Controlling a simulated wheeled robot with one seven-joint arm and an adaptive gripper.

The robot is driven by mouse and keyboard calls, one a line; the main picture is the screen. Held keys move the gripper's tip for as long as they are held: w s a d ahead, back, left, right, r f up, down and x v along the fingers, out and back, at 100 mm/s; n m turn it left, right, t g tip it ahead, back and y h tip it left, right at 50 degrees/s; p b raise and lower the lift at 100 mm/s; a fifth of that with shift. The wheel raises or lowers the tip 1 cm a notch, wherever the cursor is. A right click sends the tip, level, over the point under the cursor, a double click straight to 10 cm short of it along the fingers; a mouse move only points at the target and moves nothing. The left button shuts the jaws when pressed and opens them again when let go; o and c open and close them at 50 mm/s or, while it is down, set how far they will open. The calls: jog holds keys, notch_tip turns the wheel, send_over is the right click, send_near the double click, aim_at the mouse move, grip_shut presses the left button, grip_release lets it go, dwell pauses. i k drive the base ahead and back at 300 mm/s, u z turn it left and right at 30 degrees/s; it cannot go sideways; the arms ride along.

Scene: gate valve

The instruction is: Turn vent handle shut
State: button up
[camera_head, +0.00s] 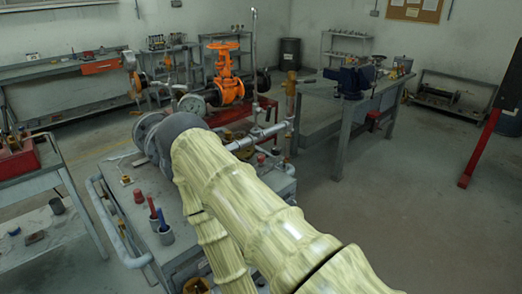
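An orange gate valve (225,75) with a handwheel on top stands on the pipework beyond my arm. A brass-coloured fitting (291,95) sits upright on the pipe to its right. A short dark bar shows beside its top; I cannot tell whether this is the vent handle or how far it is turned. My arm, in a pale yellow-green sleeve, runs from the lower right toward the pipework and covers part of it. My gripper's fingers do not show; they are hidden beyond the arm's far end.
A workbench with a blue vise (350,80) is at right. The floor at right (430,190) is clear.

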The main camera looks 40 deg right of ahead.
aim_at(269, 113)
jog(key=k, duration=0.4)
jog(key=u, duration=1.4)
jog(key=i, duration=1.25)
jog(key=z, duration=3.2)
jog(key=i, duration=1)
